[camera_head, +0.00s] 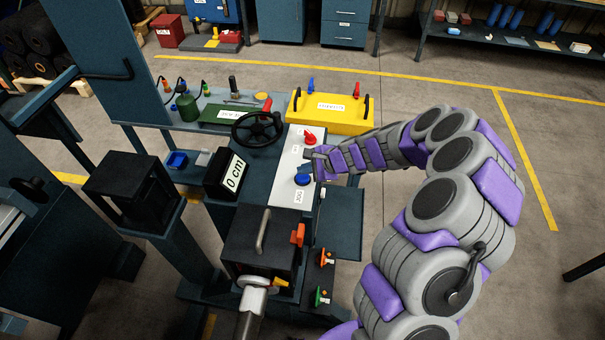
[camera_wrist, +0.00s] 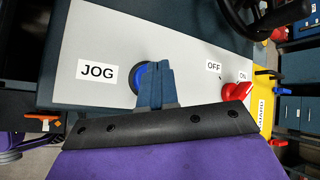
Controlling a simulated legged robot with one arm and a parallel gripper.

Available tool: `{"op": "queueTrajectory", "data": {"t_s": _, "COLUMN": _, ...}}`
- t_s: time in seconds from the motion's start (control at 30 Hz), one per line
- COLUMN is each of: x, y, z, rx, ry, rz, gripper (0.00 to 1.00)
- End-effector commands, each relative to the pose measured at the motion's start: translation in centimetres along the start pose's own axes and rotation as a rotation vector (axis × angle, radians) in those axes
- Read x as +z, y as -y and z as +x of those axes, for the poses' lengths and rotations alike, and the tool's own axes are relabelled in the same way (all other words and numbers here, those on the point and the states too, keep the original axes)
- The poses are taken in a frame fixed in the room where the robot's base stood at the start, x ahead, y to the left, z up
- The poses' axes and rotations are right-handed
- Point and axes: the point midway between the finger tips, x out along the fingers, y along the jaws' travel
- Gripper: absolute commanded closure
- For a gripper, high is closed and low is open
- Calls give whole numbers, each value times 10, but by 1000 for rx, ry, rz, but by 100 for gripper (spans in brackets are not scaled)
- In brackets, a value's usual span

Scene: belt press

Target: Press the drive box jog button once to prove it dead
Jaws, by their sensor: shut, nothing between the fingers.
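The drive box (camera_head: 289,163) has a light grey top panel, which fills much of the wrist view (camera_wrist: 115,35). The round blue jog button (camera_head: 303,179) sits on it beside a JOG label; in the wrist view the button (camera_wrist: 136,80) is partly hidden by my fingers. My gripper (camera_head: 317,155) is shut and empty, over the panel between the button and a red rotary switch. In the wrist view my fingertips (camera_wrist: 153,70) overlap the button's right side. I cannot tell whether they touch it.
The red switch (camera_head: 310,139) has OFF and ON labels (camera_wrist: 213,66). A black handwheel (camera_head: 257,129) and a yellow box (camera_head: 330,112) stand beyond the panel. A black housing with a handle (camera_head: 262,245) stands in front.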

Motion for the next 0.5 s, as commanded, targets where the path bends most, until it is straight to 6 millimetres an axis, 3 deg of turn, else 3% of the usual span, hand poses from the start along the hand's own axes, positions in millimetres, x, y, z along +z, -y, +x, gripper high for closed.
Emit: {"op": "queueTrajectory", "data": {"t_s": 0.5, "x": 4, "y": 4, "z": -6, "rx": -1, "ry": 0, "rz": 0, "gripper": 100}}
